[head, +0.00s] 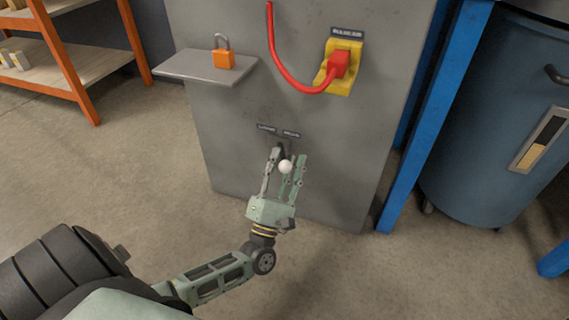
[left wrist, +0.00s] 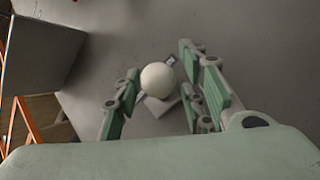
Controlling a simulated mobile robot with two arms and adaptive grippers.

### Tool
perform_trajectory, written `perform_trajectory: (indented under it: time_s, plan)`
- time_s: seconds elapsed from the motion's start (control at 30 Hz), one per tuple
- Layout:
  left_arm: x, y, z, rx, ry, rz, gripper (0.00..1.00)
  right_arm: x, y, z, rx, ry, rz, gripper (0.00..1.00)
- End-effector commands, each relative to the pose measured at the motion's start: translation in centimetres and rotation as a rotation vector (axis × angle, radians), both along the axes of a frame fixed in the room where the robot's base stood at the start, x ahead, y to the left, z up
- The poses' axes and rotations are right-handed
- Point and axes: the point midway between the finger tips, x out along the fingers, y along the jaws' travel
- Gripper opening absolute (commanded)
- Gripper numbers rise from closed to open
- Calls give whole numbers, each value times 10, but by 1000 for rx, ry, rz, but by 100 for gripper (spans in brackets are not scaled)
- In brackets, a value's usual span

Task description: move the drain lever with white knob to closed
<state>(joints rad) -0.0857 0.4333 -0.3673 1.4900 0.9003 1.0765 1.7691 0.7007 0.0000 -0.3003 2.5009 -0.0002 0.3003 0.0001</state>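The drain lever's white knob (head: 285,166) stands out from the lower front of the grey cabinet, with a dark lever part just above it. Two small dark labels (head: 279,131) sit above the lever; I cannot read them surely. My left gripper (head: 285,165) is open, with one finger on each side of the knob. In the left wrist view the white knob (left wrist: 158,79) lies between the green finger pads, with gaps visible at both sides. Part of the lever is hidden behind the knob and fingers. My right gripper is not in view.
The grey cabinet (head: 225,130) carries a shelf (head: 190,66) with an orange padlock (head: 222,58) and a red plug (head: 338,64) on a yellow plate. A blue post (head: 425,130) and blue bin (head: 485,130) stand right. Floor at left is clear.

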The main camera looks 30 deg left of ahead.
Motion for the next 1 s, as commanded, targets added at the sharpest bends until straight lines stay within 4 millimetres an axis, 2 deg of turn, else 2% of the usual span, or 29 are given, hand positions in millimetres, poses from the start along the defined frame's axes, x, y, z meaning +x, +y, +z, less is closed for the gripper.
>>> perform_trajectory:
  time_s: [0.27,0.7,1.0]
  plan:
    - [1,0,1,1,1,0,37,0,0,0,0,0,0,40]
    - [1,0,0,1,2,-1,0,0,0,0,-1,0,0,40]
    - [1,0,0,1,3,-1,0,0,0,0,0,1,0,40]
